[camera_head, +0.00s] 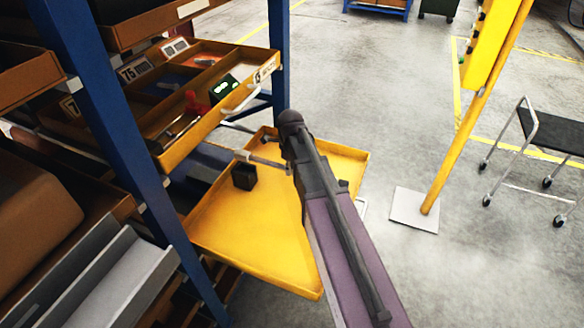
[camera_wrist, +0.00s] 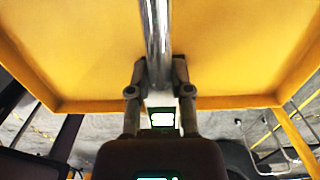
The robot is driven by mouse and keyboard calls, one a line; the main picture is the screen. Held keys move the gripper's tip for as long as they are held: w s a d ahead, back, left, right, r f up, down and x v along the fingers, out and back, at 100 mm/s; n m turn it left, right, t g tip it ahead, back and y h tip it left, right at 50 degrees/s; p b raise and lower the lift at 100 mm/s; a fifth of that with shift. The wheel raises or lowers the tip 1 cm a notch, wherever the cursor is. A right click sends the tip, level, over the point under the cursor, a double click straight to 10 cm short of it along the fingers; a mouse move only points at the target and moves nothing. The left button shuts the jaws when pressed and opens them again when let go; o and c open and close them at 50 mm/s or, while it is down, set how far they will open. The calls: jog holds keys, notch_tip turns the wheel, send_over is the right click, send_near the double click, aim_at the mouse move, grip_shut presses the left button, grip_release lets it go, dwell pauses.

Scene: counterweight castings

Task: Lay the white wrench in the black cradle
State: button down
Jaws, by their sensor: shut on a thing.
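My gripper (camera_head: 289,167) is over the yellow tray and shut on a pale, shiny shaft, which I take for the white wrench (camera_head: 264,161). In the head view the wrench sticks out to the left of my gripper. In the wrist view the wrench (camera_wrist: 157,38) runs up the picture from between the two fingers (camera_wrist: 160,76), and its far end is out of frame. A small black block, which looks like the black cradle (camera_head: 244,177), stands on the tray, just below the wrench's left end in the picture. I cannot tell the height between them. The cradle does not show in the wrist view.
The yellow tray (camera_head: 260,238) has a raised rim and is mostly bare. A pulled-out drawer (camera_head: 205,133) with tools and a green-lit box (camera_head: 223,86) is at upper left. Blue rack posts (camera_head: 279,50) stand close by. A yellow pole (camera_head: 470,115) stands on the open floor at right.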

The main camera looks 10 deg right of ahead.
jog(key=shift+f, duration=0.2)
jog(key=shift+w+f+b, duration=0.1)
jog(key=shift+f+b, duration=2.05)
jog(key=shift+b, duration=0.2)
jog(key=shift+f+b, duration=1.6)
jog(key=shift+b, duration=0.05)
dwell(2.5)
jog(key=shift+c, duration=2.3)
grip_release()
jog(key=shift+r, duration=0.15)
